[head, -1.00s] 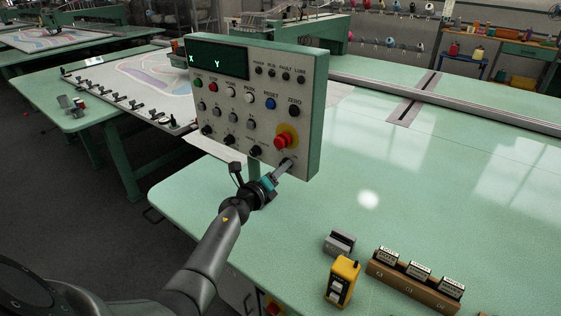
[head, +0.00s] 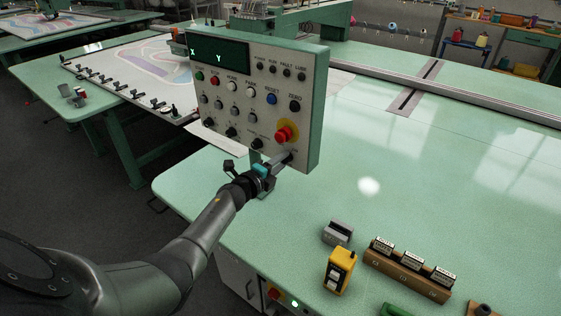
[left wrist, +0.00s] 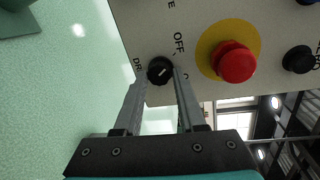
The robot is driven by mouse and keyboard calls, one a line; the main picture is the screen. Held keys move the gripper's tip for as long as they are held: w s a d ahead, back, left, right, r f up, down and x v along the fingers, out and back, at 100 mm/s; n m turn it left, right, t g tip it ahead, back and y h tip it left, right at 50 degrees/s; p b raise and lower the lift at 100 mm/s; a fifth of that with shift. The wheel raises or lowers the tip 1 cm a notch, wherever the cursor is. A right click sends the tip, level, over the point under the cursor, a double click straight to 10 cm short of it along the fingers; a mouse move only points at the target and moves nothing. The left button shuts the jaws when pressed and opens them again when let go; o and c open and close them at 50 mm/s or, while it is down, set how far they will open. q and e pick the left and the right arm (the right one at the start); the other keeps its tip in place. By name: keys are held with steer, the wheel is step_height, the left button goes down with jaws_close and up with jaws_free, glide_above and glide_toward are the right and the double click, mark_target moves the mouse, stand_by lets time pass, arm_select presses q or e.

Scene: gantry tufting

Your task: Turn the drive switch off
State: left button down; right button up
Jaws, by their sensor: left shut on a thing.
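The drive switch (left wrist: 160,70) is a small black round knob with a white mark, low on the control panel (head: 305,75). In the left wrist view "OFF" is printed just above it and part of the drive label to its left. The white mark slants toward the upper right. My left gripper (head: 287,158) is at the panel's lower right corner, its two grey fingers shut on the knob's sides; its fingers also show in the left wrist view (left wrist: 160,82). In the head view the fingers largely hide the knob. My right gripper is not in view.
A red emergency stop button (left wrist: 235,62) on a yellow disc sits close beside the switch. Several other knobs and buttons cover the panel.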

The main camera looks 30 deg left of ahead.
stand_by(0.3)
arm_select(q)
steer(key=c, duration=0.5)
jaws_free()
steer(key=s+r+p, duration=0.2)
steer(key=s, duration=1.3)
steer(key=shift+a+r+p, duration=0.15)
steer(key=shift+a+p, duration=0.05)
steer(key=shift+p, duration=0.2)
